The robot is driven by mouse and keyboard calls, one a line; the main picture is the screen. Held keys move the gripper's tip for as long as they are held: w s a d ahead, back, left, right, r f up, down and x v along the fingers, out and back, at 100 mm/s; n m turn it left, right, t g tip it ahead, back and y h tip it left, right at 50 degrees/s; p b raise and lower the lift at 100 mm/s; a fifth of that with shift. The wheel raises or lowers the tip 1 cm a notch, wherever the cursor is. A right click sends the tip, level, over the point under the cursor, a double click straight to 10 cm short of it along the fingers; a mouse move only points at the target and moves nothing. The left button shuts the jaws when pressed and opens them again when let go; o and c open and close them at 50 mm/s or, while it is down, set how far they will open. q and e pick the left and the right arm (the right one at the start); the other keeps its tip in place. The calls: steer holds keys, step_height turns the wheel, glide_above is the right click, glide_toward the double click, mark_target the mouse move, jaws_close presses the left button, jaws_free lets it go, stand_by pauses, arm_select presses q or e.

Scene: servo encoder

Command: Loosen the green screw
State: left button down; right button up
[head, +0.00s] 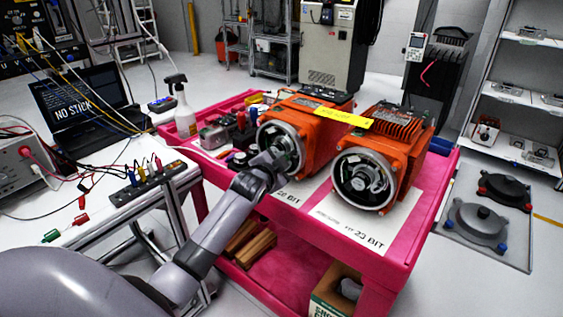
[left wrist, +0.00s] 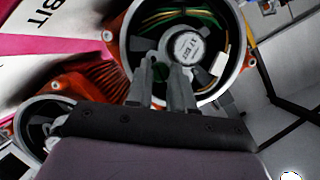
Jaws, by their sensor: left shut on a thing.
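The green screw (left wrist: 160,72) shows as a small green piece between my left fingertips in the left wrist view, inside the round open end of an orange servo motor. In the head view this left motor (head: 310,117) stands on the pink cart, and my left gripper (head: 277,160) reaches into its silver ring. The screw itself is hidden there by the gripper. In the left wrist view my left gripper (left wrist: 162,75) is shut on the green screw, its fingers beside a round white-labelled part (left wrist: 188,47). My right gripper is not in view.
A second orange motor (head: 382,150) stands close on the right, above a "23 BIT" sheet (head: 345,232). A workbench with a laptop (head: 85,105) and cables is at left.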

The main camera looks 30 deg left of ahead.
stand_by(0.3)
arm_select(q)
steer(key=c, duration=1)
jaws_free()
steer(key=shift+o, duration=0.2)
steer(key=v, duration=0.7)
